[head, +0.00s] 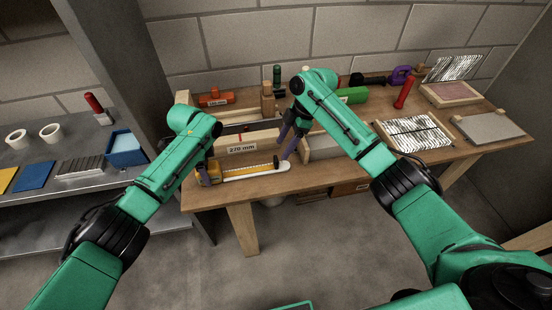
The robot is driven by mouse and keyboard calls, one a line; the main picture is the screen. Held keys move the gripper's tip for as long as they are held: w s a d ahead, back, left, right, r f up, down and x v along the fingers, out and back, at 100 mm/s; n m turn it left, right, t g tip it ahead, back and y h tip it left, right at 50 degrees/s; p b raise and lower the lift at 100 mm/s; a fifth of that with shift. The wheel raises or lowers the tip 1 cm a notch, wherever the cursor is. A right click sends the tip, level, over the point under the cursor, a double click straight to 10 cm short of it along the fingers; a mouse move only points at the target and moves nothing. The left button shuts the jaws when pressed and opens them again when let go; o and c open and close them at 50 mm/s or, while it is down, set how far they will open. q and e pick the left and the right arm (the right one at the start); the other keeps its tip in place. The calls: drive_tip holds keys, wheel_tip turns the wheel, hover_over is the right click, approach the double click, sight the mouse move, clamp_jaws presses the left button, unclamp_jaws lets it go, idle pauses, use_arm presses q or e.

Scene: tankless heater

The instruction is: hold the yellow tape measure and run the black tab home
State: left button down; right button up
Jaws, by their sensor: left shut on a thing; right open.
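The yellow tape measure (214,169) is at the front of the wooden workbench. My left gripper (208,176) is shut on its body, at the left end. A pale strip with a yellow edge (250,172) stretches from the body to the right. The small black tab (276,162) stands near the strip's right end, apart from the body. My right gripper (287,146) is open, just above and right of the tab. I cannot tell whether its fingers touch the tab. My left arm partly hides the tape body's left side.
A wooden block labelled 270 mm (242,149) stands just behind the tape. An orange tool (215,98), a green cylinder (352,95) and a red-handled tool (405,92) lie farther back. A foil-like panel (413,133) lies to the right. A metal shelf (95,150) is left.

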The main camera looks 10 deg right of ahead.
sight(276, 158)
drive_tip(key=x, duration=0.7)
clamp_jaws()
idle(1.1)
